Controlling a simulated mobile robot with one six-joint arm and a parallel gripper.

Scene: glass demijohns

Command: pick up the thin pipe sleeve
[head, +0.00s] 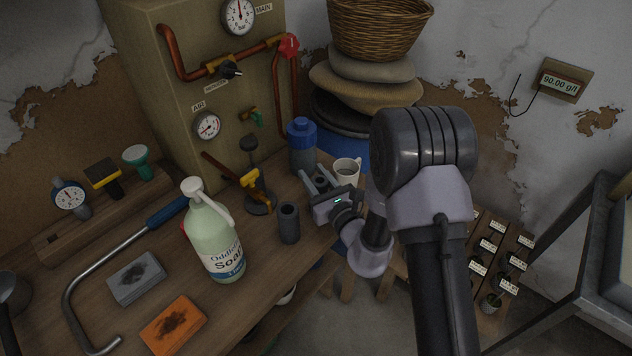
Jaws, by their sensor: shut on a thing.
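My gripper (318,181) is over the right end of the workbench, its fingers pointing away from my camera. It is shut on a small dark grey piece (322,184), which looks like the thin pipe sleeve. The fingers hide most of it, and I cannot tell whether it touches the bench. A wider dark grey pipe sleeve (289,224) stands upright on the bench, to the left of and nearer than my gripper.
A white mug (346,171) and a blue-capped container (302,146) stand close behind my gripper. A soap bottle (214,232), a yellow-handled tool (256,190) and a bent metal bar (90,275) are to the left. The workbench (268,283) ends just right of my gripper.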

